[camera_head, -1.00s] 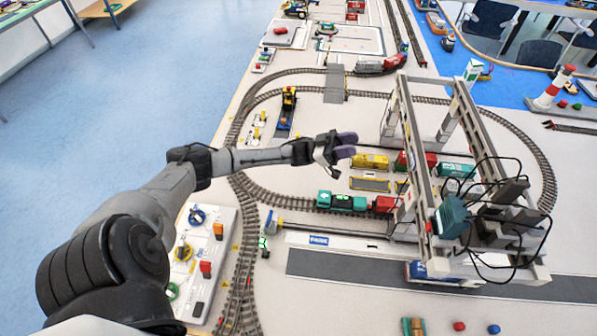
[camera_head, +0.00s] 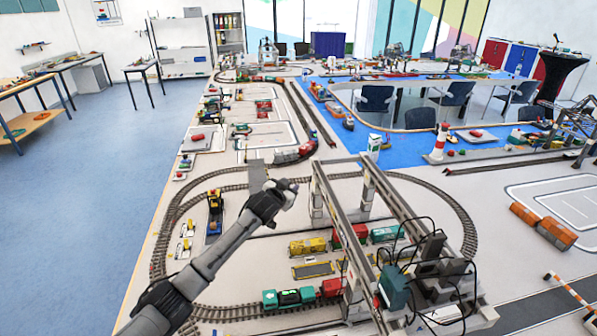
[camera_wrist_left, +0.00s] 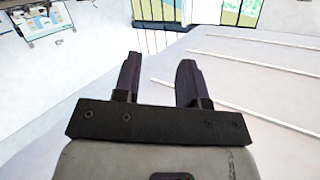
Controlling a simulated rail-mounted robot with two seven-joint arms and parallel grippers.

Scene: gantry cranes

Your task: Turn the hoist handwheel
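The gantry crane (camera_head: 335,225) straddles the train tracks right of centre in the head view. A teal hoist block (camera_head: 394,287) with dark parts and black cables sits on its beams. I cannot make out a handwheel on it. My left gripper (camera_head: 291,187) is left of the crane frame, apart from it and above the layout. In the left wrist view, its two dark fingers (camera_wrist_left: 158,62) are spread with nothing between them. My right gripper is not in view.
Yellow (camera_head: 307,246), red and teal wagons stand on tracks beneath and beside the crane. A curved track loop (camera_head: 165,225) surrounds this area. A striped barrier (camera_head: 570,290) and orange containers (camera_head: 543,225) are to the right. Open blue floor (camera_head: 90,200) lies left of the table.

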